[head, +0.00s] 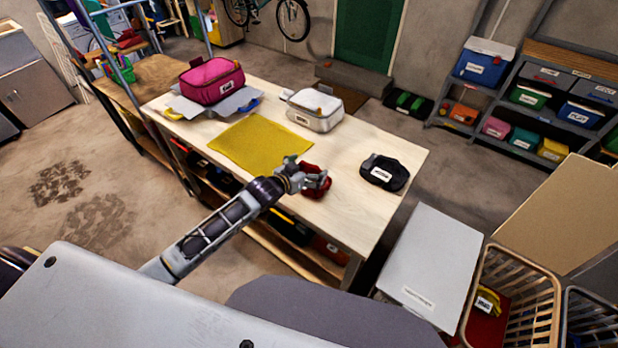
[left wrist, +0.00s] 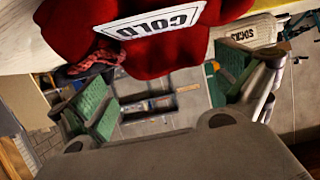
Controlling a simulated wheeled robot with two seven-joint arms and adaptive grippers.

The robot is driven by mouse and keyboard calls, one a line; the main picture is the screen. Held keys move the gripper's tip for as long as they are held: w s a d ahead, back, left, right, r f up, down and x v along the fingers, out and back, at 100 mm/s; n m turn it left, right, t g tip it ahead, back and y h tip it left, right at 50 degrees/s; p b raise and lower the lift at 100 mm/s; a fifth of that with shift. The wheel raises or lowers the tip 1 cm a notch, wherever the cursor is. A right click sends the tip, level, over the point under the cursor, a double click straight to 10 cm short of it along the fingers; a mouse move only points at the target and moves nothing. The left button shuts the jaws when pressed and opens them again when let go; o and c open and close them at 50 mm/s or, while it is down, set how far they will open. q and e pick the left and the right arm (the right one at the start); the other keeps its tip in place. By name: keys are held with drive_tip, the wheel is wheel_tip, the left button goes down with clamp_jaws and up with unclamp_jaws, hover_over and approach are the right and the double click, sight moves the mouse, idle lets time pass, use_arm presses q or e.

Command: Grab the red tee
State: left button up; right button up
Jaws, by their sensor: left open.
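The red tee (head: 317,187) lies in a crumpled heap on the wooden table (head: 345,222), near its front edge. My left gripper (head: 306,176) is beside it and partly covers it in the head view. In the left wrist view the red tee (left wrist: 150,52) fills the top middle and carries a white label reading COLD. My left gripper's green-padded fingers (left wrist: 170,98) are spread wide, with the tee beyond them; nothing is clamped. Whether a finger touches the cloth I cannot tell. My right gripper is not in view.
A black labelled garment (head: 384,171) lies on the table's right. A grey box (head: 432,262) and a basket (head: 512,290) holding red and yellow cloth are at the right.

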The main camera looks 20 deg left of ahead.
use_arm(q)
drive_tip(key=shift+x, duration=1.55)
drive_tip(key=c, duration=1.1)
